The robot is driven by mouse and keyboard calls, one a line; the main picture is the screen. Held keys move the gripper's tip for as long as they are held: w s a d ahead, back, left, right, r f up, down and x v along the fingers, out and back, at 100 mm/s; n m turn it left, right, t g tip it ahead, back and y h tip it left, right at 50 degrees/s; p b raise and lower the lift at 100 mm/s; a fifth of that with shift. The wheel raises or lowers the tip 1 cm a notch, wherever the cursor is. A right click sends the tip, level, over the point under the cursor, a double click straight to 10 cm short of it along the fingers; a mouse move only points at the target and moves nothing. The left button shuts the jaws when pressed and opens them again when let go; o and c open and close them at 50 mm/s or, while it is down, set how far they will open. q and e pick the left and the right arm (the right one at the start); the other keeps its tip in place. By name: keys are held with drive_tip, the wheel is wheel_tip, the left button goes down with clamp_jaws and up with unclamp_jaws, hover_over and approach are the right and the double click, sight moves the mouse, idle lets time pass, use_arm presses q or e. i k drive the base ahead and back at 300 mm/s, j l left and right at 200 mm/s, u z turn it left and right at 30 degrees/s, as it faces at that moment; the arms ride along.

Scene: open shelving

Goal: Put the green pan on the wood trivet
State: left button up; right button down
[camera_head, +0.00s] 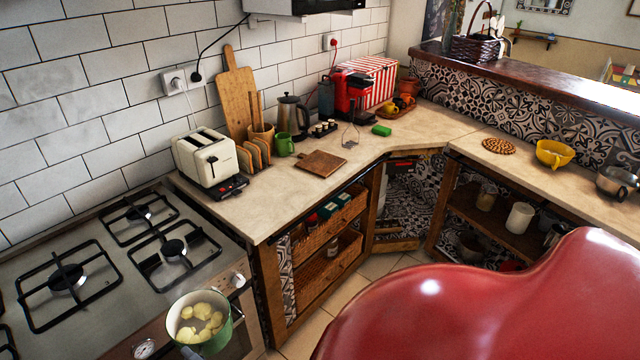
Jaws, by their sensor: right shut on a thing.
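The green pan (222,338) is at the bottom of the head view, in front of the stove's front edge. It is roughly upright and holds several pale yellow pieces. A small grey part of my right gripper (190,352) shows at the pan's near side, shut on the pan; most of it is cut off by the frame's lower edge. The wood trivet (499,146), round, brown and patterned, lies flat on the right-hand counter, well away from the pan, with nothing on it. My left gripper is not in view.
The stove (100,290) has bare black grates. A toaster (207,157), mugs and a small wooden board (320,162) stand on the left counter. A yellow bowl (554,155) and a metal pot (615,182) sit right of the trivet. Counter left of the trivet is clear.

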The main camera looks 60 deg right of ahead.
sight(319, 170)
drive_tip(key=i+l+z, duration=0.2)
drive_tip(key=l+z, duration=0.25)
drive_tip(key=i+l+z, duration=0.25)
drive_tip(key=l+z, duration=0.2)
drive_tip(key=i+l+z, duration=0.3)
drive_tip(key=z, duration=0.15)
drive_tip(key=l, duration=0.15)
